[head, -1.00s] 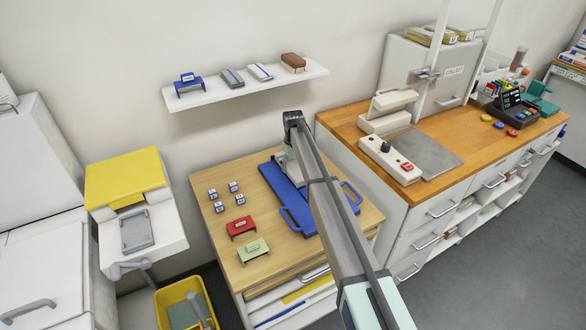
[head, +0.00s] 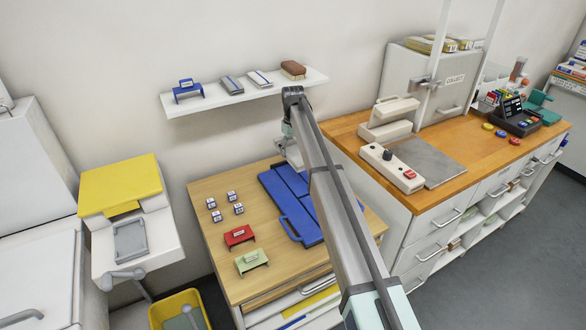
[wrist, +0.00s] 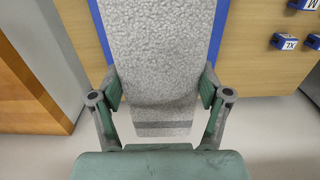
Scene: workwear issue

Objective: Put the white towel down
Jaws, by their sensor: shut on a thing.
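The white towel (wrist: 160,50), a long pale textured piece with dark stripes at its near end, is between the fingers of my gripper (wrist: 160,90) in the wrist view. My gripper is shut on it, with a finger against each side. Blue edges of the tray (wrist: 219,30) show beneath and beside the towel. In the head view the blue tray (head: 280,196) lies on the wooden cabinet top, and my gripper (head: 287,150) is above its far end. My arm hides most of the gripper and the tray's right part.
Size blocks (head: 231,196), a red stand (head: 239,236) and a green stand (head: 252,261) are left of the tray. The wall shelf (head: 220,97) above holds a blue stand, folded cloths and a brush. A higher wooden counter (head: 440,190) with a press is at right.

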